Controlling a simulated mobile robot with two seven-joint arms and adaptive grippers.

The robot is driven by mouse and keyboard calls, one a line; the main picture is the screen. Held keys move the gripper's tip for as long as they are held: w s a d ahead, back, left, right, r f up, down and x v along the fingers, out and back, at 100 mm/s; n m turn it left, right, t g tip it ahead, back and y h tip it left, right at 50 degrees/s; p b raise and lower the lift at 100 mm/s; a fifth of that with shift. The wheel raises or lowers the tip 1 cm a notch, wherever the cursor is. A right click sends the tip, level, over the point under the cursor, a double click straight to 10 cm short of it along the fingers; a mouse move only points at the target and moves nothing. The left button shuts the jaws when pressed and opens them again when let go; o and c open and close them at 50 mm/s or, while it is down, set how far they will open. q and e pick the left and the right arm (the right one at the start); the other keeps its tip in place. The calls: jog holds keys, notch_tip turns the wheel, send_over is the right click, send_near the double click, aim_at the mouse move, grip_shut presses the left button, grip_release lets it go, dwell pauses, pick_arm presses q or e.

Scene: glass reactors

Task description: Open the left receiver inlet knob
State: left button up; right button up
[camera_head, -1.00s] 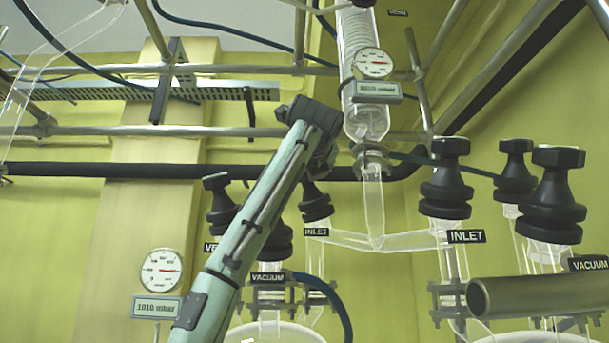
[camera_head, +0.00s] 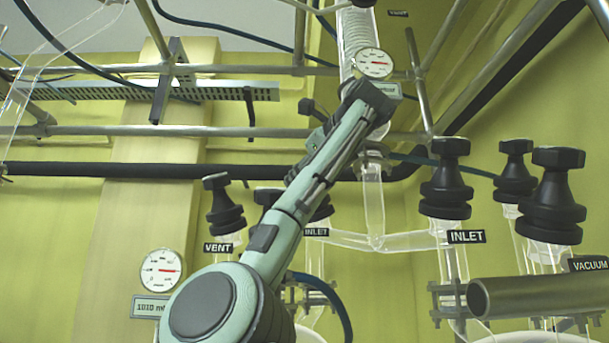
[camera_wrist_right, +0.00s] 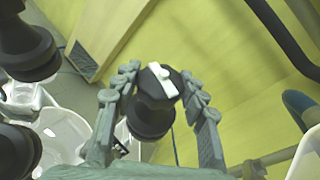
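The left inlet knob (camera_head: 325,208) is black and stands behind the left INLET label (camera_head: 316,232) in the head view. My pale green arm crosses in front and hides much of it. In the right wrist view, a black knob (camera_wrist_right: 150,118) with a white bar on its hexagonal top stands between the two fingers of my right gripper (camera_wrist_right: 158,72). The fingers are apart, one on each side of it; I cannot tell whether either touches. The head view does not show these fingers clearly. My left gripper is not in view.
Black knobs stand close by: the VENT knob (camera_head: 222,205) on the left, the right INLET knob (camera_head: 447,180) and the VACUUM knob (camera_head: 555,195). Glass tubing (camera_head: 374,215), a gauge (camera_head: 374,63) and metal rails surround the arm. Two more knobs (camera_wrist_right: 25,50) are at the wrist view's left.

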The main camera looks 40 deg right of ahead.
jog(key=o, duration=0.4)
jog(key=shift+c, duration=0.2)
jog(key=f+b+v, duration=0.1)
jog(key=v, duration=0.7)
jog(key=shift+r, duration=0.45)
